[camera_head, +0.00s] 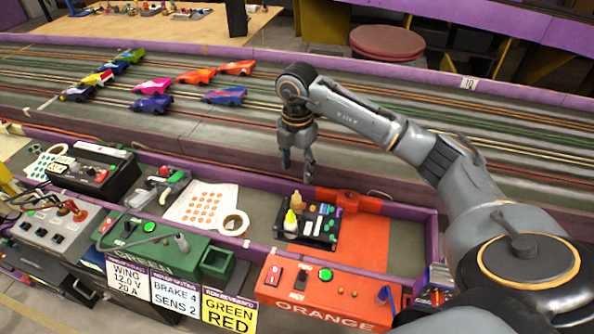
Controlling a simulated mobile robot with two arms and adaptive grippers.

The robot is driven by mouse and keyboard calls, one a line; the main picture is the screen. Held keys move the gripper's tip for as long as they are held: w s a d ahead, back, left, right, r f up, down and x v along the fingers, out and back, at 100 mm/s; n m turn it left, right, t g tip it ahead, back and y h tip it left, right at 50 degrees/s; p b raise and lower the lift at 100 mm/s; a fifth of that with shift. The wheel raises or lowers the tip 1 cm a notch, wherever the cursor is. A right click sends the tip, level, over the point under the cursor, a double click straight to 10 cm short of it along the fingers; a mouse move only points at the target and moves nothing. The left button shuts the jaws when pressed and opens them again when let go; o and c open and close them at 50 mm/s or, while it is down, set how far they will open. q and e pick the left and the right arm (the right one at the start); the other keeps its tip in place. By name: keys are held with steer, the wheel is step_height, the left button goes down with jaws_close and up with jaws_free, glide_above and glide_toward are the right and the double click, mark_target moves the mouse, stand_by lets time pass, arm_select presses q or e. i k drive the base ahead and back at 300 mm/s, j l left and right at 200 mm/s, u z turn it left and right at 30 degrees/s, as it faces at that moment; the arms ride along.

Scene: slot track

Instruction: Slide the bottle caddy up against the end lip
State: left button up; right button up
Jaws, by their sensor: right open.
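The bottle caddy (318,240) is a black tray holding small bottles, one with a yellow-green body, and other small items. It sits in the purple-edged trough, partly on an orange mat (364,246). A purple lip (432,246) closes the right end of the trough, with a wide gap between it and the caddy. My right gripper (297,172) points down with its fingers apart, above and behind the caddy, not touching it. It is open and empty. My left gripper is not in view.
Left of the caddy are a white tape roll (233,224) and a dotted sticker sheet (201,203). An orange block (347,199) stands behind the mat. The mat right of the caddy is clear. Several slot cars stand on the track (400,130) behind.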

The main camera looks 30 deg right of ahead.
mark_target(319, 225)
steer(key=z, duration=1.15)
